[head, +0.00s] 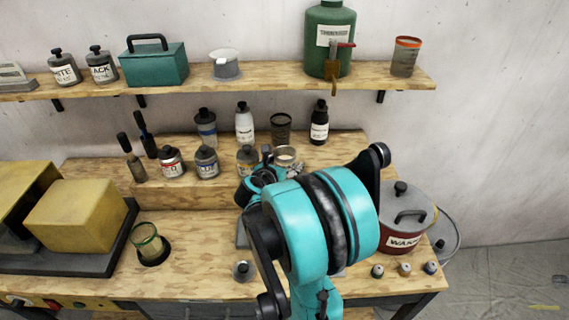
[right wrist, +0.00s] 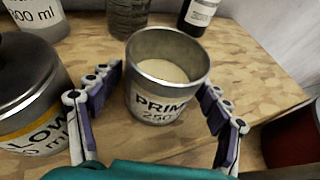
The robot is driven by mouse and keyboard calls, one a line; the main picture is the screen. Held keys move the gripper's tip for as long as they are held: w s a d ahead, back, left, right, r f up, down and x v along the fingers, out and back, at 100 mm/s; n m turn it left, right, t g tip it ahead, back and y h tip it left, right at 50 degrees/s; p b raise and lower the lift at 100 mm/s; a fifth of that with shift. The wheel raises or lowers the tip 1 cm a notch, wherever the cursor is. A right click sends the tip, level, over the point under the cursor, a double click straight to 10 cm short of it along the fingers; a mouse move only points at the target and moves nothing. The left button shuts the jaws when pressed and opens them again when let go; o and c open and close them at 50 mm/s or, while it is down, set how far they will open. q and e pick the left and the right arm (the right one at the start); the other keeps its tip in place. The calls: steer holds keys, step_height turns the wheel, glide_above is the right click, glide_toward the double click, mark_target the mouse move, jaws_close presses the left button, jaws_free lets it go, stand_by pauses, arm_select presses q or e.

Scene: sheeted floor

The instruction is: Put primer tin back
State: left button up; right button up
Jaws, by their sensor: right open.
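The primer tin (right wrist: 160,112) is an open metal tin with pale contents and a label reading "PRIM". It stands upright on the wooden step, and its rim shows in the head view (head: 285,152) just beyond my right arm. My right gripper (right wrist: 160,92) is open, with one finger on each side of the tin. In the wrist view, gaps show between the fingers and the tin. In the head view my teal right arm hides much of the gripper and the tin's lower part. My left gripper is not in view.
A "LOW" tin with a dark lid (right wrist: 25,85) stands close left of the gripper. A dark glass jar (head: 280,126) and a black bottle (head: 319,122) stand behind. A red "WAX" pot (head: 405,232) is at right.

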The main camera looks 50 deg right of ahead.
steer(key=shift+r, duration=0.2)
steer(key=p+v, duration=0.3)
steer(key=v, duration=0.8)
steer(key=s+a+f+m+t+y, duration=0.1)
steer(key=a+m+y, duration=0.5)
steer(key=a+m, duration=0.4)
steer(key=s+a+f+m+t+y, duration=0.1)
steer(key=a+m+y, duration=0.6)
steer(key=a, duration=1.4)
steer(key=m+t, duration=0.1)
steer(key=m, duration=0.3)
steer(key=shift+f+t, duration=0.15)
steer(key=shift+t, duration=0.15)
